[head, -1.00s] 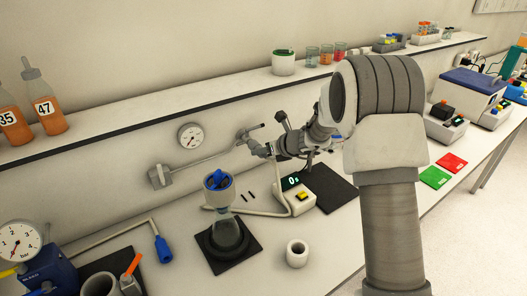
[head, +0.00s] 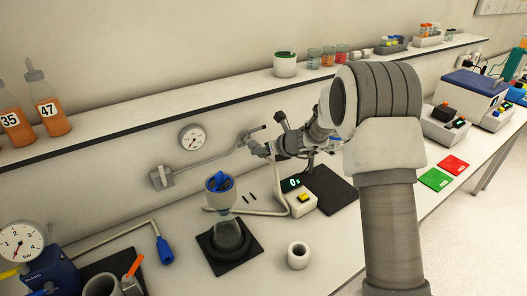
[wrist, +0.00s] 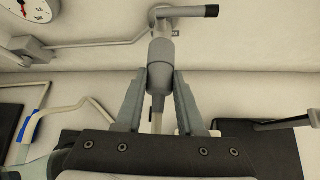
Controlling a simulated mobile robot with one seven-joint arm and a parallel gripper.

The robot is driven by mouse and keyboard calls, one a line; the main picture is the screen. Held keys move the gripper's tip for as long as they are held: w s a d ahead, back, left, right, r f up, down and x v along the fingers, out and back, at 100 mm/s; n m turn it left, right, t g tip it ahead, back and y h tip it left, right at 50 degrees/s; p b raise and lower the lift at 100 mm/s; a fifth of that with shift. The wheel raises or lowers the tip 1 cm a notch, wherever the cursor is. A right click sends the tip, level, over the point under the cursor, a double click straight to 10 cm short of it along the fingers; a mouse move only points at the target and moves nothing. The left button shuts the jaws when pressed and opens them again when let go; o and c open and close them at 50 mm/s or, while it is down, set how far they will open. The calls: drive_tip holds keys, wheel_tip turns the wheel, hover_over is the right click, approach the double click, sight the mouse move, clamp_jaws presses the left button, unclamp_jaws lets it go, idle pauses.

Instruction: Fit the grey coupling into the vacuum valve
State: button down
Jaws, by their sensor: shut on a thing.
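The vacuum valve (wrist: 166,20) is on the back wall, with a grey body and a dark-tipped handle to the right. It also shows in the head view (head: 246,138), just beyond my gripper. The grey coupling (wrist: 158,65) is a stepped cylinder with a pale hose (wrist: 157,118) running from its near end. My gripper (wrist: 158,84) is shut on the coupling, one finger on each side. The coupling's far end meets the valve's outlet in line in the wrist view; how deep it sits I cannot tell. In the head view my gripper (head: 268,149) largely hides the coupling.
A filter flask (head: 230,236) with a blue-topped funnel stands on a black mat below. A wall gauge (head: 192,138) and pipe lie left of the valve. The shelf (head: 200,95) runs above.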

drive_tip(key=shift+c, duration=2.2)
unclamp_jaws()
drive_tip(key=v, duration=1.7)
drive_tip(key=s+a+r+n+g, duration=0.1)
drive_tip(key=s+a+r+n, duration=0.1)
drive_tip(key=s+r+n, duration=0.5)
drive_tip(key=s+d+n+h, duration=0.3)
drive_tip(key=s+d+n, duration=0.1)
drive_tip(key=s+n, duration=0.7)
drive_tip(key=s+d+n+g+h, duration=0.1)
drive_tip(key=s+d+n+h, duration=0.3)
drive_tip(key=s+n, duration=0.8)
drive_tip(key=shift+s+d, duration=0.3)
drive_tip(key=shift+s, duration=0.85)
